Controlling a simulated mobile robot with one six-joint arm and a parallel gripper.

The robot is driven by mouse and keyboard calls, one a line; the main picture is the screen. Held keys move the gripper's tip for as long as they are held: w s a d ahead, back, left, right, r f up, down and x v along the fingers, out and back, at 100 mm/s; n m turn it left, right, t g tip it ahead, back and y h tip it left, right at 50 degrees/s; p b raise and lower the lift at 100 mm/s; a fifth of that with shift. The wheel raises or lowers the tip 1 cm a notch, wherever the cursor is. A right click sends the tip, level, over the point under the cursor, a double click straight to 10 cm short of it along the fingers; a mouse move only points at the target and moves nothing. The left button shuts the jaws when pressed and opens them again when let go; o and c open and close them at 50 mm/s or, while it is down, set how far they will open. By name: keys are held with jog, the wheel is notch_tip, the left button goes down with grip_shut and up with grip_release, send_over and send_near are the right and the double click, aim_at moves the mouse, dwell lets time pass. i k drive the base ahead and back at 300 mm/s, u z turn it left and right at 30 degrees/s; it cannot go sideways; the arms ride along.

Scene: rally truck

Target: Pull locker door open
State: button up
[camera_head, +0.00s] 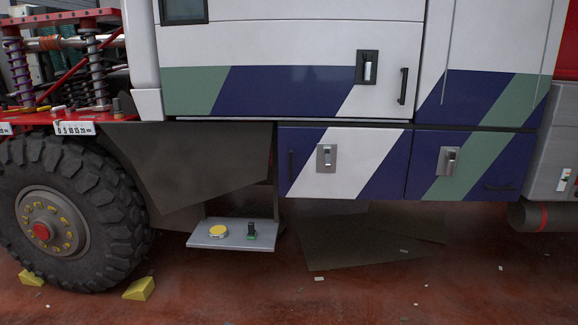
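Two low locker doors show side by side under the truck's cab in the head view. The left locker door (345,162) has blue and white diagonal stripes and a silver latch plate (327,158). A dark upright handle (291,165) is near its left edge. The right locker door (471,164) is blue with a green stripe. It has a silver latch (447,161) and a dark handle (502,187) near its lower right. Both doors look closed, flush with the body. My gripper is not in this view.
A grey step (234,234) with a yellow round item (217,231) and a small dark-green item (251,231) juts out low. A big wheel (65,215) stands left with yellow chocks (139,288). Dark flat sheets (360,240) and scraps lie on the red floor.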

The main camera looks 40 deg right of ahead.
aim_at(370, 164)
jog(key=z, duration=0.05)
jog(key=i, duration=1)
jog(key=u, duration=0.05)
